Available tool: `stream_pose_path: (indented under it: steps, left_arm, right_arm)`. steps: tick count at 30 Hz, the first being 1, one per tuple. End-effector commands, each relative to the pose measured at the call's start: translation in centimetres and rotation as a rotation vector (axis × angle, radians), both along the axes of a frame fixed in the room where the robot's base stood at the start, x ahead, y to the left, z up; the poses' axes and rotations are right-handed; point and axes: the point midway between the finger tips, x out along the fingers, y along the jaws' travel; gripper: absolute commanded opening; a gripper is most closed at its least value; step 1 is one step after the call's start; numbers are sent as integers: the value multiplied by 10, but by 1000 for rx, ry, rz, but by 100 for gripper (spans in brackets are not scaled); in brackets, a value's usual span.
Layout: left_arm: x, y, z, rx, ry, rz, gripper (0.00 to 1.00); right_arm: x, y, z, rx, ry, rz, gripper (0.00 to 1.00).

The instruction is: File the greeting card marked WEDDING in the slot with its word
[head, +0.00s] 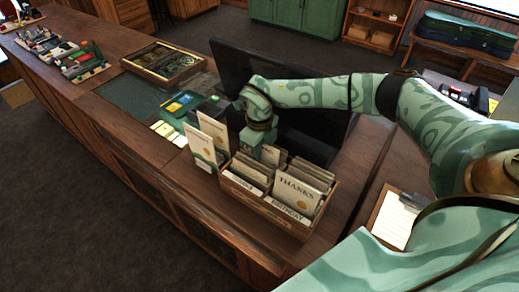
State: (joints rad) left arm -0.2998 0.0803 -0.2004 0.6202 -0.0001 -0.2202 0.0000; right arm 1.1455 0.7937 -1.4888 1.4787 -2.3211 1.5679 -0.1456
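A wooden card box (265,206) stands on the counter, with several greeting cards upright in its slots. One card at the front right reads THANKS (298,192), and a front label reads BIRTHDAY (287,210). Another front label (241,182) is too small to read surely. I cannot make out the word WEDDING on any card. My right gripper (267,153) points down at the back left of the box, close to the cards. Its fingertips are too small and partly hidden, so I cannot tell whether it holds a card. My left gripper is out of view.
Pale upright cards (201,147) stand left of the box. A dark monitor (235,66) is behind my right arm. Small packets (176,104), a wooden tray (163,62) and a clipboard (393,222) lie around. The counter's left front strip is clear.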

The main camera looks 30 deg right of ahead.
Motion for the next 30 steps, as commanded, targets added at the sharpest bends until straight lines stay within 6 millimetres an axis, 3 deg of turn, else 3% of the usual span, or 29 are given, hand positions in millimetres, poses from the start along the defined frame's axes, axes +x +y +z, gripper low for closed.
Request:
stream_pose_path:
  steps: [10,14,24,30]
  left_arm:
    - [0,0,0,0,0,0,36]
    - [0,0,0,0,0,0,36]
    - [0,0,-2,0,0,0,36]
    - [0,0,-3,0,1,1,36]
  right_arm:
    - [0,0,2,0,0,0,29]
    - [1,0,15,0,-3,1,29]
    - [1,0,103,0,-5,0,29]
    - [1,0,145,0,-3,0,29]
